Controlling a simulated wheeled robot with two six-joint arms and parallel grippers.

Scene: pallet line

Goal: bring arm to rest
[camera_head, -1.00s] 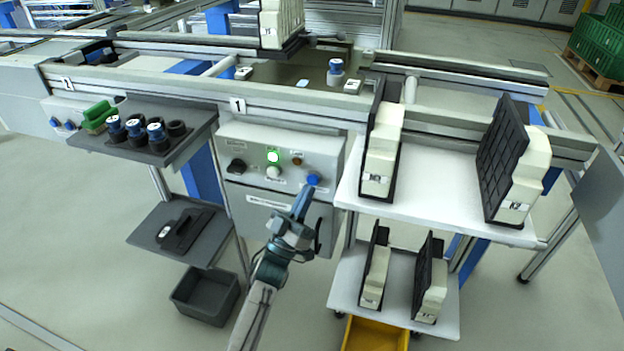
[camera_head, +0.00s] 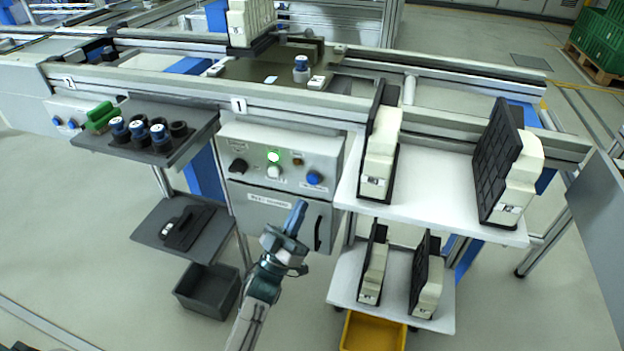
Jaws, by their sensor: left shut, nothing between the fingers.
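My left gripper (camera_head: 296,218) is shut and empty. It points up in front of the lower part of the grey control box (camera_head: 325,154), below the blue button (camera_head: 314,178), and looks apart from it. The box has a lit green button (camera_head: 273,157), a white button (camera_head: 274,172) and a black knob (camera_head: 238,166). My right gripper is not in view.
White shelves (camera_head: 440,216) with cream and black parts (camera_head: 381,150) stand to the right. A grey tray (camera_head: 190,148) with blue-topped cylinders is at the left. A grey bin (camera_head: 207,290) and a yellow bin (camera_head: 372,333) are low down.

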